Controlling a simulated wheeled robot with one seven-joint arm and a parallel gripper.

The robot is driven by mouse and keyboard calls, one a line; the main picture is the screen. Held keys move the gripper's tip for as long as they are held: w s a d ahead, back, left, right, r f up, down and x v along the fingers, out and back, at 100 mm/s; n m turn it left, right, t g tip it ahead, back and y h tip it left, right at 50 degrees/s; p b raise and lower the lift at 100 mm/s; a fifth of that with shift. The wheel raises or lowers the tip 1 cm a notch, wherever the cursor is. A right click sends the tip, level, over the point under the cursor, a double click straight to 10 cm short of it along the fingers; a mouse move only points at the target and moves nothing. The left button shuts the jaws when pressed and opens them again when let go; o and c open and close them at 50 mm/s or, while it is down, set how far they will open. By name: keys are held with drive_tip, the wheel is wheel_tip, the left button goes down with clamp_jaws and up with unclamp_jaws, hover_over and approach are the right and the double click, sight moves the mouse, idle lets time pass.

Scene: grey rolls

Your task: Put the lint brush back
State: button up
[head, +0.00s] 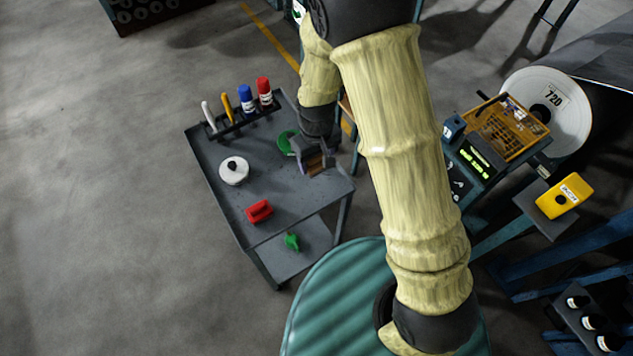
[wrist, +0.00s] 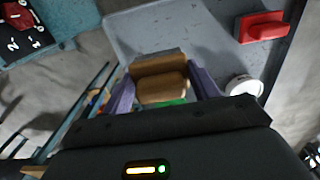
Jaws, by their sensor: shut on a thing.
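The lint brush, a brown wooden block with a rounded wooden part, is held between the purple fingers of my gripper (wrist: 163,88). In the wrist view the brush (wrist: 160,86) fills the gap between the fingers. In the head view my gripper (head: 313,160) is over the right side of the grey cart (head: 215,197), with part of the brush (head: 317,162) showing. A green round thing (head: 287,142) lies on the cart just left of the gripper. Whether the brush touches the cart top is hard to tell.
On the cart are a white round tin (head: 234,171), a red handled block (head: 259,211) and a rack at the back with a blue bottle (head: 246,100) and a red bottle (head: 264,93). A green item (head: 292,241) is on the lower shelf. The cart's front middle is clear.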

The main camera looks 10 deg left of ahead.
sight(316, 170)
drive_tip(key=shift+f, duration=2.7)
drive_tip(key=shift+f+p, duration=0.35)
drive_tip(key=shift+f, duration=1.7)
drive_tip(key=shift+f, duration=0.15)
drive_tip(key=o, duration=0.9)
